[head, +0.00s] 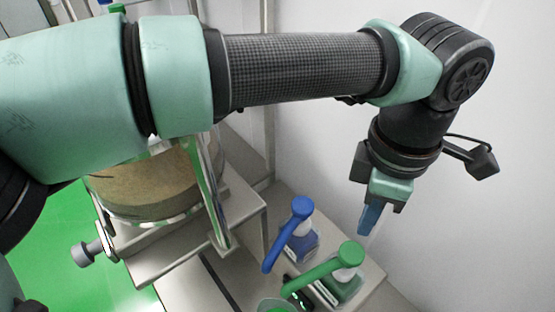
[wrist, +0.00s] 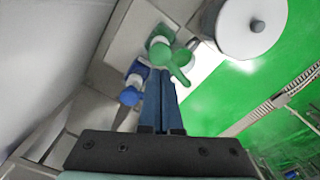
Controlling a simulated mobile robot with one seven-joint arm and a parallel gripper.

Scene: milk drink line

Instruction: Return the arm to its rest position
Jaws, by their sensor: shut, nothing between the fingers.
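My gripper (head: 369,219) hangs from my arm at the right of the head view, pointing down. Its blue fingers are together with nothing between them. In the wrist view the shut fingers (wrist: 164,100) show in the middle, in front of the pump bottles. In the head view the gripper is apart from the bottles, above and to the right of them.
A blue pump bottle (head: 302,243) and a green pump bottle (head: 343,285) stand on a grey counter (head: 372,276). A cup rim (head: 274,305) shows at the bottom edge. A large round vessel (head: 150,183) stands at left. A white wall (head: 500,200) is at right.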

